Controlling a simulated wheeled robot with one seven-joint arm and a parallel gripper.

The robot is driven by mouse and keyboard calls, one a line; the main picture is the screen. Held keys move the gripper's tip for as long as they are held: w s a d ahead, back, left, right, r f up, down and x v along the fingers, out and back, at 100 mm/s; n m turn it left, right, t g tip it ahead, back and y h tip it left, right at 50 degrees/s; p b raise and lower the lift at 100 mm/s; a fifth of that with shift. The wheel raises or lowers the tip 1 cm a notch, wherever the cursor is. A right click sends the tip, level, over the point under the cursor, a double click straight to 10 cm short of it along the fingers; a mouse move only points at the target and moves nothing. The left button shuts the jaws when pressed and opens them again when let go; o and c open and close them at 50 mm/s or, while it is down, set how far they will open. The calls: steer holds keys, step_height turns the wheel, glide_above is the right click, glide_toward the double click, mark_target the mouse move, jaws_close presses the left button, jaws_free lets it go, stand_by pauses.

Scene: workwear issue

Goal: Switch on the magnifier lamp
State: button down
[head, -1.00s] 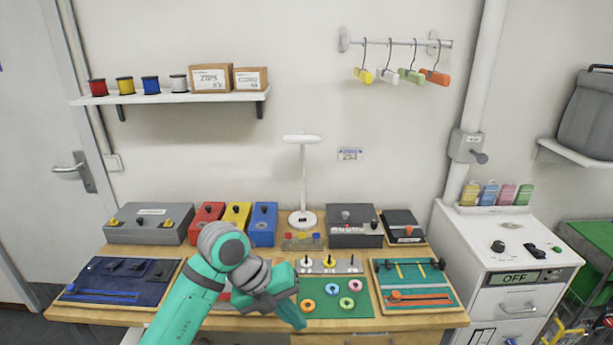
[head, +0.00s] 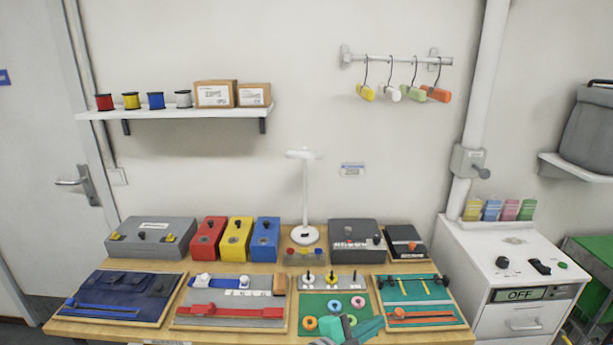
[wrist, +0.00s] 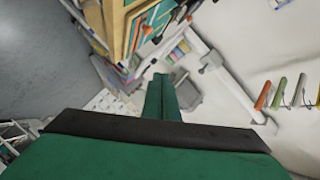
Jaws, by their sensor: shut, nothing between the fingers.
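The magnifier lamp (head: 304,195) is white and stands upright at the back middle of the workbench, with a round head on a thin post. Its round base (head: 305,236) carries a small dark switch. I cannot tell the switch's position, and no glow shows from the head. My gripper (head: 355,329) is teal and partly in view at the bench's front edge, in front of the green ring board and well short of the lamp. In the wrist view my gripper (wrist: 162,95) is shut and empty. The lamp is not recognisable there.
Red (head: 208,239), yellow (head: 236,240) and blue (head: 265,232) boxes stand left of the lamp. A dark grey box (head: 356,241) stands right of it. A low block with coloured knobs (head: 303,256) sits before its base. The wall above the lamp is clear.

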steer(key=s+a+f+n+t+y, duration=0.3)
steer(key=s+f+n+y, duration=0.2)
steer(key=s+f+n, duration=0.45)
steer(key=s+a+f+n+t+y, duration=0.3)
steer(key=s+a+f+n+y, duration=0.15)
steer(key=s+f+n, duration=0.45)
steer(key=s+a+r+n+y, duration=0.1)
steer(key=s+a, duration=0.3)
steer(key=s, duration=0.7)
steer(key=s+a+r+n+y, duration=0.1)
steer(key=s+a+r, duration=0.2)
steer(key=s, duration=0.8)
steer(key=shift+s+a+n+y, duration=0.2)
steer(key=shift+a+n+y, duration=0.15)
steer(key=shift+a, duration=0.4)
steer(key=shift+s+r, duration=0.1)
